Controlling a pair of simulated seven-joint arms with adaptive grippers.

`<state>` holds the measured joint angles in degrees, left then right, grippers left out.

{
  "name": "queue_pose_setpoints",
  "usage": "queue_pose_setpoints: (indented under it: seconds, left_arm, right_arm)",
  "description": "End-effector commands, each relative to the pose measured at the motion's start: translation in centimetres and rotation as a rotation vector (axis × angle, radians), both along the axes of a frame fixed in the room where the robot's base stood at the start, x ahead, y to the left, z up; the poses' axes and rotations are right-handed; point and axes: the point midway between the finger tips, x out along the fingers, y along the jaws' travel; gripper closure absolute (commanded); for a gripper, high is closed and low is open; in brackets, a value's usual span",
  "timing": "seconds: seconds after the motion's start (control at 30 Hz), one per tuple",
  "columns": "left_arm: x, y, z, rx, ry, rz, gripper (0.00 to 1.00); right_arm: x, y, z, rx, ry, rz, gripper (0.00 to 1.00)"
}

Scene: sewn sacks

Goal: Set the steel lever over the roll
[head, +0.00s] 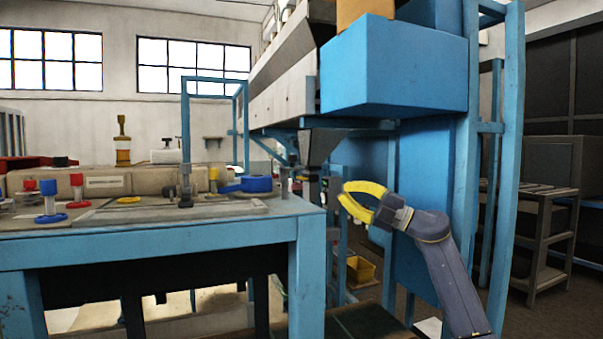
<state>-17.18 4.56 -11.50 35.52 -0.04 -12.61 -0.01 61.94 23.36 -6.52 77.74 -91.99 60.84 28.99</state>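I cannot pick out the steel lever or the roll with certainty in the head view. My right gripper (343,193), with yellow curved fingers, is in the air just past the right end of the blue-framed bench (305,255). It points left, and nothing shows held in it. Its fingertips look close together, but the angle does not show whether they meet. My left gripper is not in view.
The bench top holds a blue round part (256,184), a dark upright fitting (185,187), red and blue knobs (48,188) and a long beige housing (108,182). A large blue box (395,65) overhangs my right gripper. A blue post (503,150) stands to its right.

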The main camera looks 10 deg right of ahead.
Motion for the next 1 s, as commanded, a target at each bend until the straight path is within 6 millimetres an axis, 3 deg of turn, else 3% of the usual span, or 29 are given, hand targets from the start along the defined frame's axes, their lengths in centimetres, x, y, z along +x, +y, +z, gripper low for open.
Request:
queue_pose_setpoints:
  seconds: [0.27, 1.0]
  left_arm:
    - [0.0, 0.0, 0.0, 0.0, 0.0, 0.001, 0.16]
    - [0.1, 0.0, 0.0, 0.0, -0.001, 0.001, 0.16]
  right_arm:
    - [0.5, 1.0, 0.4, 0.003, -0.001, 0.003, 1.0]
    - [6.2, 9.9, 4.5, 0.001, 0.0, 0.003, 1.0]
